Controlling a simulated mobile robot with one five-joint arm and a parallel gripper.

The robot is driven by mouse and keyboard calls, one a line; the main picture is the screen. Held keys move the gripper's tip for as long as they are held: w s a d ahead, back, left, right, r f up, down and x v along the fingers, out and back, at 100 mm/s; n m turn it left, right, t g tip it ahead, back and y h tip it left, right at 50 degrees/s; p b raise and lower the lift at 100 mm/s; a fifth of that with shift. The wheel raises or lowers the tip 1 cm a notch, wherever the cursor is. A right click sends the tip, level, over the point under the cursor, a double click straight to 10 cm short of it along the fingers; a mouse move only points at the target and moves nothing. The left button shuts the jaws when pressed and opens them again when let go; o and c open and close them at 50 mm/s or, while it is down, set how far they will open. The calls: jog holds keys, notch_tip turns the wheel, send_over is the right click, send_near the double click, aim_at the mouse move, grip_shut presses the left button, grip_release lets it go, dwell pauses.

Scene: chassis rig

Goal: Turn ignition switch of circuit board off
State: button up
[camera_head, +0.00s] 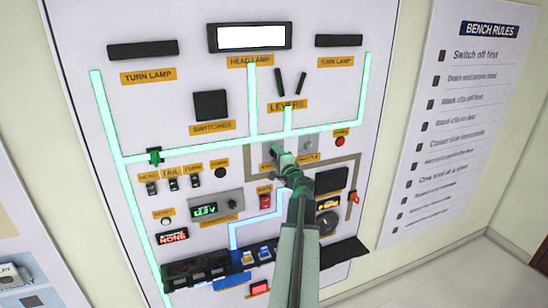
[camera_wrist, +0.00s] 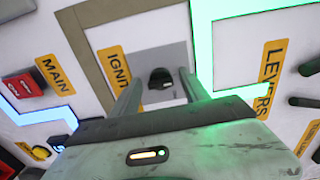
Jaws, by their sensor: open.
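The ignition switch (camera_wrist: 160,78) is a small black knob on a grey plate (camera_wrist: 138,62), next to a yellow label reading "IGNIT…" (camera_wrist: 115,66) in the wrist view. My gripper (camera_wrist: 160,76) is open, with one finger on each side of the knob in that picture. I cannot tell whether the fingers touch it. In the head view my gripper (camera_head: 284,160) is in front of the circuit board (camera_head: 180,90) and hides the switch. Green lines (camera_head: 252,100) on the board are lit.
The levers (camera_head: 280,82) and a LEVERS label (camera_head: 287,106) are above my gripper. A red MAIN button (camera_wrist: 20,87) is at the left in the wrist view. A dark shelf (camera_head: 345,250) juts out along the board's bottom. A BENCH RULES sign (camera_head: 465,110) hangs at right.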

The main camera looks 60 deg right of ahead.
jog(key=v, duration=0.7)
jog(key=shift+s, duration=0.1)
jog(key=w+a+f+n+y+b, duration=0.2)
jog(key=w+a+f+n+y, duration=0.2)
jog(key=w+a, duration=0.4)
jog(key=w+a+f+n+y+b, duration=0.2)
jog(key=w+a+f+n+y, duration=0.25)
jog(key=w+a, duration=0.4)
jog(key=w+a+f+n+g+y+b, duration=0.1)
jog(key=w+a+f+n+y, duration=0.15)
jog(key=a+f, duration=0.45)
jog(key=w+a+f+n+g+y+b, duration=0.2)
jog(key=w+a+f+n, duration=0.15)
jog(key=a, duration=0.85)
jog(key=a+f+n+g+y+b, duration=0.1)
jog(key=a+f+n+g+b, duration=0.15)
jog(key=a+f, duration=0.5)
jog(key=a+f+n+g+y+b, duration=0.1)
jog(key=a+f+n+g, duration=0.25)
jog(key=a, duration=0.75)
jog(key=s+a+f+n+g+h+b, duration=0.3)
jog(key=s+a+f, duration=0.4)
jog(key=a, duration=0.5)
jog(key=shift+s+a+f+n+g+h, duration=0.15)
jog(key=shift+s+f+n+g+h, duration=0.35)
jog(key=shift+s+n+g, duration=0.55)
